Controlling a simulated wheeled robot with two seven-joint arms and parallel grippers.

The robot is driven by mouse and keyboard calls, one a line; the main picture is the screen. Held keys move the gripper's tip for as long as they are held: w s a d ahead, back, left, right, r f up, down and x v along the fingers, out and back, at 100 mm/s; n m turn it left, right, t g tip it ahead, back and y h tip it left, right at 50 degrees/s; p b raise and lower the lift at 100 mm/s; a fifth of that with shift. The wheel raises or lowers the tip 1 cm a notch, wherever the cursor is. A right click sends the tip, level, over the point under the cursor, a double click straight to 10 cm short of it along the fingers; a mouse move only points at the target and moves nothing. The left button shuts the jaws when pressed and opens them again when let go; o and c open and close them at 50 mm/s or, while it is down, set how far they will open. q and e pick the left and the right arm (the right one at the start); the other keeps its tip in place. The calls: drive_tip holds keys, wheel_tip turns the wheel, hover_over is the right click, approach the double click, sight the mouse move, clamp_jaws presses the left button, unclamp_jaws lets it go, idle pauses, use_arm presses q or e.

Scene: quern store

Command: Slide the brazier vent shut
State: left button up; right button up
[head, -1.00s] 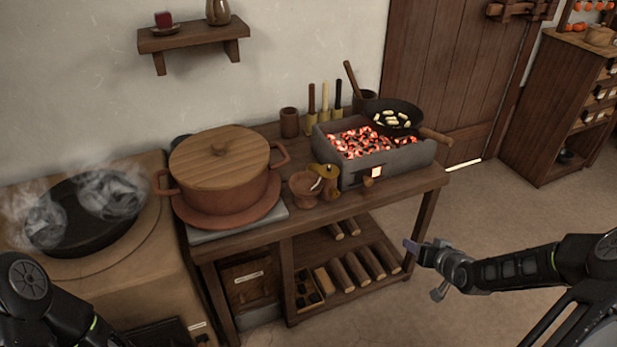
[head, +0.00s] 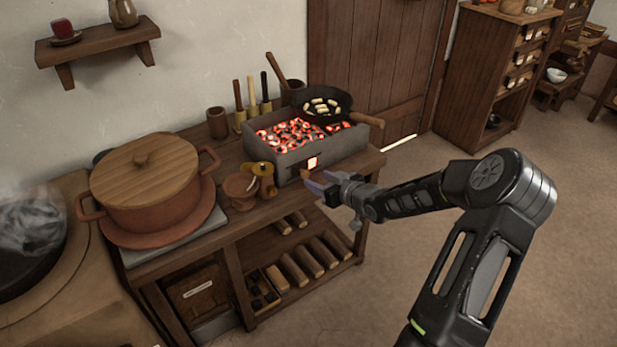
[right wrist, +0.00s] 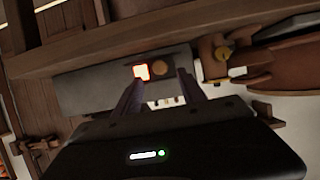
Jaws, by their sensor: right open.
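The brazier (head: 292,163) is a grey box of glowing coals on the wooden table. Its front has a small square vent opening (head: 312,162), which glows orange, so it is at least partly uncovered. A round wooden knob (right wrist: 162,67) sits beside the glowing opening (right wrist: 141,72) in the right wrist view. My right gripper (head: 312,182) is open and empty, just in front of the brazier's vent side. In the right wrist view its two fingers (right wrist: 160,92) point at the front face, with the knob between their lines. Contact cannot be told. My left gripper is out of view.
A black pan (head: 322,104) with pale food rests on the brazier, its handle jutting right. A brass-coloured vessel (head: 264,178) and a clay cup (head: 240,190) stand close left of the vent. A big lidded pot (head: 145,195) is further left. Floor at right is open.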

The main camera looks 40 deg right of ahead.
sight(307, 176)
drive_tip(key=x, duration=0.6)
drive_tip(key=shift+b, duration=0.35)
drive_tip(key=shift+c, duration=0.2)
clamp_jaws()
drive_tip(key=shift+f, duration=0.1)
idle(0.7)
